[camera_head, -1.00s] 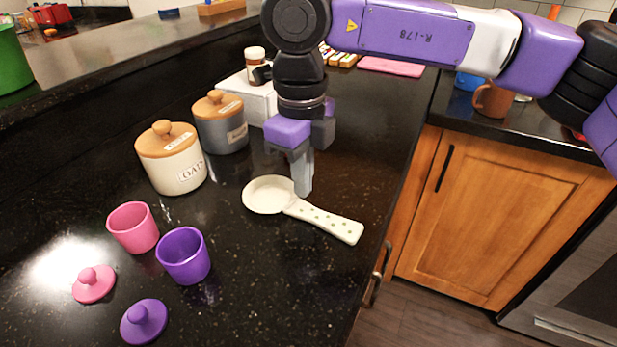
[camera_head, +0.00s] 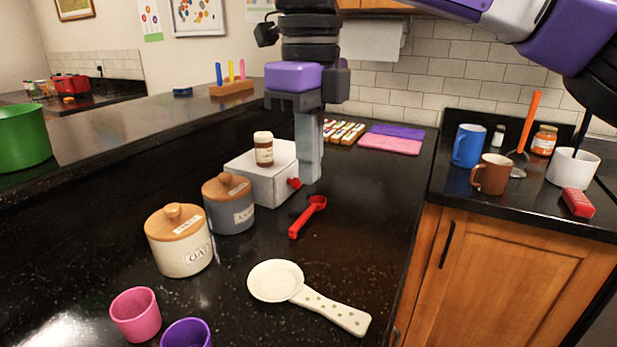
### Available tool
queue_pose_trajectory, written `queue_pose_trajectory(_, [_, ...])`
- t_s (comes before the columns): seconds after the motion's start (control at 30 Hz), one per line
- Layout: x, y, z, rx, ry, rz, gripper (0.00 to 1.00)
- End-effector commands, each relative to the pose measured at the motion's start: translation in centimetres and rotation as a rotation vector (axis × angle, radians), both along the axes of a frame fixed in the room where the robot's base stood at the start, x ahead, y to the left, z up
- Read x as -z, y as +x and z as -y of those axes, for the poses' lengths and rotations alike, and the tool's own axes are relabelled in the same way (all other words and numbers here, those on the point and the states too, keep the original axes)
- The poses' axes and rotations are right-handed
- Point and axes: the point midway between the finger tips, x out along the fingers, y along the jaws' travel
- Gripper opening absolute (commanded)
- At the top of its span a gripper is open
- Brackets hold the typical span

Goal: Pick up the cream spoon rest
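The cream spoon rest (camera_head: 275,281) lies flat on the black counter, its round dish to the left. Its handle with small dots (camera_head: 335,312) points right and toward the counter's front edge. My gripper (camera_head: 309,178) points down, higher in the picture than the spoon rest and apart from it, in front of the white box. Its fingers overlap from this side, so I cannot tell whether they are open or shut. I see nothing held below the fingertips.
Oats (camera_head: 180,240) and grey canisters (camera_head: 229,204) stand left. Pink (camera_head: 136,314) and purple (camera_head: 186,333) cups are front left. Counter right of the scoop is clear.

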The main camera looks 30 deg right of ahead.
Motion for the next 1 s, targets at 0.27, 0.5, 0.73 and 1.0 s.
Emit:
queue_pose_trajectory(0.27, [-0.16,-0.07,0.18,0.002,0.002,0.001,0.0])
queue_pose_trajectory(0.5, [-0.17,-0.08,0.2,0.002,0.002,0.001,0.47])
queue_pose_trajectory(0.73, [-0.16,-0.08,0.19,0.002,0.001,0.002,0.8])
queue_pose_trajectory(1.0, [-0.34,-0.07,0.18,0.002,0.001,0.002,0.8])
